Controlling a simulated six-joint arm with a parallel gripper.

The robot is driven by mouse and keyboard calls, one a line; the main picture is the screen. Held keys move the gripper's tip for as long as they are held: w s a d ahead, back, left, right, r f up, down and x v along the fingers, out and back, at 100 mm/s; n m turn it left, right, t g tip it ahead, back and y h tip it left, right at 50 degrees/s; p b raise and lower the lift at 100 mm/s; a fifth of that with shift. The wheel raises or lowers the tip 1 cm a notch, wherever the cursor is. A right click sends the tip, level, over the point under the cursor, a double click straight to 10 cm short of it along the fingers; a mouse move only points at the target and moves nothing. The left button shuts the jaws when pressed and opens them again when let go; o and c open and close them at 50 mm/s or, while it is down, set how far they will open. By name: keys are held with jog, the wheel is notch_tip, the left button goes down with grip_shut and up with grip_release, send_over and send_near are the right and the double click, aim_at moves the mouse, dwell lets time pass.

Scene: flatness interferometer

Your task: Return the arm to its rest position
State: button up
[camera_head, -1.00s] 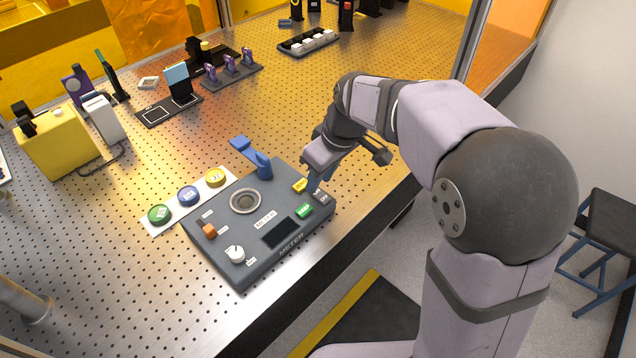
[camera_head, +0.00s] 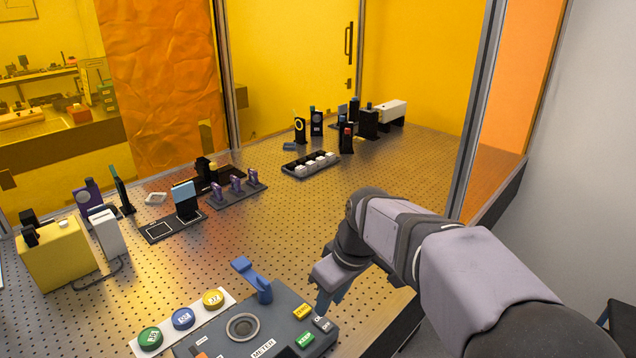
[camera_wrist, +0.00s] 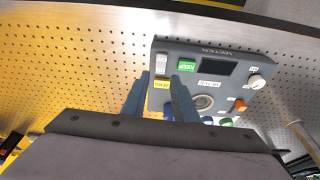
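My gripper (camera_head: 324,308) points down beside the upper right corner of the dark grey meter box (camera_head: 285,312), close to its yellow button (camera_head: 302,311) and green button (camera_head: 306,340). In the wrist view my gripper (camera_wrist: 160,79) has two blue fingers with a gap between them, and nothing is held. The yellow button (camera_wrist: 162,85) shows through that gap, and the meter box (camera_wrist: 215,53) lies beyond the fingers. I cannot tell the exact height of the fingertips above the box.
A blue lever (camera_head: 262,285) rises from the meter's back edge. A yellow box (camera_head: 55,262) and small optics stand farther left. The perforated table (camera_head: 310,225) is clear behind my gripper.

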jog(key=s+d+f+m+g+h, duration=0.1)
jog(key=s+d+f+m, duration=0.3)
jog(key=s, duration=0.5)
jog(key=s+d+f+m+g+h, duration=0.1)
jog(key=s+d+f+m, duration=0.3)
jog(key=s+d+f, duration=0.3)
notch_tip(320, 180, down, 2)
jog(key=shift+s+d+f+m, duration=0.2)
jog(key=shift+s+d+m, duration=0.1)
jog(key=shift+s, duration=0.9)
